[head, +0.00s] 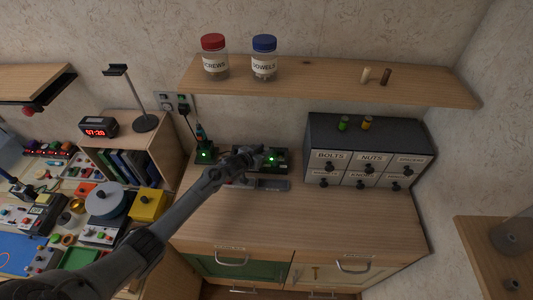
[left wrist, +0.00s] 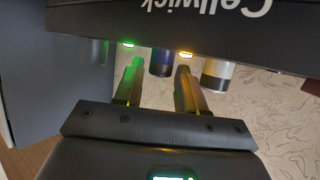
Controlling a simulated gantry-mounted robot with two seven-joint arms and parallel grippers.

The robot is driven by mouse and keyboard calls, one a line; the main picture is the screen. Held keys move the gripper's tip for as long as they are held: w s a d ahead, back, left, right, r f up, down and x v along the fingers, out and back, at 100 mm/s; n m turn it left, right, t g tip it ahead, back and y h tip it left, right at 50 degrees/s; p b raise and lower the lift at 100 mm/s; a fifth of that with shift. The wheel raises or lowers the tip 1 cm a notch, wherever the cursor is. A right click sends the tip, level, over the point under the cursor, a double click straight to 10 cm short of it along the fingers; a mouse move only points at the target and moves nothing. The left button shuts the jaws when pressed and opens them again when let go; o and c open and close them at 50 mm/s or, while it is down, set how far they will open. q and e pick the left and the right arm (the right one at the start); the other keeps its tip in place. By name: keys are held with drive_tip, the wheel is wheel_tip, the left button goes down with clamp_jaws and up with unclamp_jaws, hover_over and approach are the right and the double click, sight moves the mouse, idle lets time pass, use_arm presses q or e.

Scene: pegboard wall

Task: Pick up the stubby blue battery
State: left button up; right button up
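My left gripper (head: 258,156) reaches in from the left to a dark device with a green light (head: 278,160) on the wooden counter. In the left wrist view my left gripper (left wrist: 160,75) is open, its two fingers apart. A blue battery (left wrist: 160,62) shows between and just beyond the fingertips, its upper part hidden by the dark housing marked "Cellwick" (left wrist: 220,15). I cannot tell whether the fingers touch it. My right gripper is not in view.
A black drawer cabinet (head: 410,133) stands to the right, with a green cylinder (head: 344,123) and an orange one (head: 366,122) on top. A shelf (head: 320,82) with jars hangs above. The counter's front (head: 320,220) is clear.

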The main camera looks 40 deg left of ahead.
use_arm(q)
drive_tip(key=shift+c, duration=0.3)
clamp_jaws()
drive_tip(key=shift+r, duration=0.1)
